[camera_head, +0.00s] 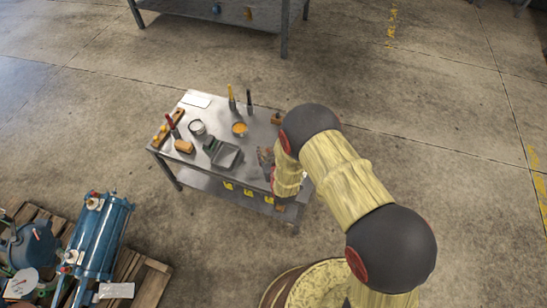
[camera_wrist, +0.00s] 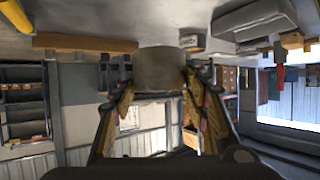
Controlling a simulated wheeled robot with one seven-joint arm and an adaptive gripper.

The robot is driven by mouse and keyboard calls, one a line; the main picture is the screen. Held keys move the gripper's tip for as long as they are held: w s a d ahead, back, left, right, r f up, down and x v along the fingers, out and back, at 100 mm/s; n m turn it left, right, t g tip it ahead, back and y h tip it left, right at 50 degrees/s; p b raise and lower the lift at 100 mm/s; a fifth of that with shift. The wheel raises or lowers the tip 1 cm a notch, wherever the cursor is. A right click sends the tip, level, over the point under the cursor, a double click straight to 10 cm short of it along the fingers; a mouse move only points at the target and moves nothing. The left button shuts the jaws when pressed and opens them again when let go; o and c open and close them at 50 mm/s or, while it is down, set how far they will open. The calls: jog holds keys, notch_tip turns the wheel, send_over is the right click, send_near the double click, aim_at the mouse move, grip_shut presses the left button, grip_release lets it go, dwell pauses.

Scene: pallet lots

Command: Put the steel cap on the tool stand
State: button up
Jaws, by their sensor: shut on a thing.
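My gripper (camera_wrist: 158,82) is shut on a grey cylindrical piece (camera_wrist: 160,66), which looks like the steel cap, in the wrist view. The fingers press it from both sides, and the wrist view looks upside down. In the head view my gripper (camera_head: 266,158) is over the right part of the metal table (camera_head: 210,178), partly hidden by my arm; the cap cannot be made out there. I cannot tell for sure which item is the tool stand. A dark grey tray-like object (camera_head: 226,155) lies left of my gripper and also shows in the wrist view (camera_wrist: 252,20).
The table also holds a round silver tin (camera_head: 197,128), an orange-filled tin (camera_head: 239,129), a wooden-backed brush (camera_head: 184,146), a red-handled tool (camera_head: 172,126) and upright handled tools (camera_head: 231,98). A wooden block (camera_head: 277,118) sits near my arm. A pallet with blue machinery (camera_head: 100,235) stands lower left.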

jog(key=w+f, duration=0.1)
jog(key=w+d+f+b, duration=0.1)
jog(key=w+f, duration=0.1)
jog(key=w+f+b, duration=0.1)
jog(key=f, duration=0.1)
jog(key=shift+w+d+f, duration=0.25)
jog(key=shift+d, duration=0.05)
jog(key=shift+w+d+f+b, duration=0.1)
jog(key=shift+w+f+b, duration=0.1)
jog(key=shift+f+b, duration=1.2)
jog(key=shift+f+p, duration=0.4)
jog(key=shift+f, duration=0.1)
jog(key=o, duration=1.4)
jog(key=shift+c, duration=0.2)
